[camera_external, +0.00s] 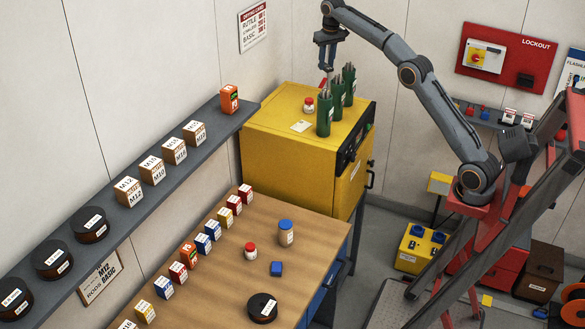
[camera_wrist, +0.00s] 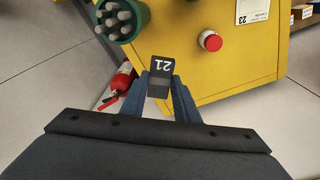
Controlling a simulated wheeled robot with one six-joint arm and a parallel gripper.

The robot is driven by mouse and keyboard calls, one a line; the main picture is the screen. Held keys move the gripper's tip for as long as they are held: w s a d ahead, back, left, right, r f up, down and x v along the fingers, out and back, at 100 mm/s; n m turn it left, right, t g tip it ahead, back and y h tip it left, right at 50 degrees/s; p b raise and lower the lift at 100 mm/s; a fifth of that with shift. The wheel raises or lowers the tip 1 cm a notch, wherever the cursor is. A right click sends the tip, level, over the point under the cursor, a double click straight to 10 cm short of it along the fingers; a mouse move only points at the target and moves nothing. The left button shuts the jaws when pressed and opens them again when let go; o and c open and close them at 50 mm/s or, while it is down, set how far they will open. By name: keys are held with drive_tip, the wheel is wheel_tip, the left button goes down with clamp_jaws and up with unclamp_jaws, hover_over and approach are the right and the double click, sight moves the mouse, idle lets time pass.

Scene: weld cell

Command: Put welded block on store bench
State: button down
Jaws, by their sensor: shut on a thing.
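My gripper (camera_external: 328,66) is above the back of the yellow cabinet, near the wall, pointing down. In the wrist view its two blue-grey fingers are shut on a dark block (camera_wrist: 160,70) marked "21", held up off any surface. I cannot tell from its look whether it is welded. In the external view the block is too small to make out clearly. A wooden-topped bench (camera_external: 322,238), which may be the store bench, stands at the lower middle, left of and below my gripper. I see no label naming it.
The yellow cabinet (camera_external: 272,122) carries green rod holders (camera_external: 325,118) and a red-capped jar (camera_external: 308,105). Small boxes line the bench's back edge; jars (camera_external: 286,233), a blue block (camera_external: 276,268) and a dark spool (camera_external: 262,307) stand farther forward. Bare wood lies between them. A grey shelf (camera_external: 75,222) runs above.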

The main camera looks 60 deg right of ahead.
drive_tip(key=w+a+n+b, duration=0.2)
drive_tip(key=w+a, duration=0.1)
drive_tip(key=a, duration=0.9)
drive_tip(key=n+b, duration=0.5)
drive_tip(key=b, duration=0.2)
hover_over(276, 222)
wheel_tip(276, 222, down, 35)
drive_tip(key=shift+y, duration=0.4)
drive_tip(key=shift+s+a+f+p, duration=0.1)
drive_tip(key=shift+f+p, duration=0.7)
drive_tip(key=shift+f, duration=1.65)
drive_tip(key=shift+s+f+p, duration=0.1)
drive_tip(key=shift+f+p, duration=0.65)
drive_tip(key=shift+f, duration=1.7)
drive_tip(key=shift+f, duration=0.15)
drive_tip(key=c, duration=1.4)
unclamp_jaws()
drive_tip(key=shift+o, duration=0.2)
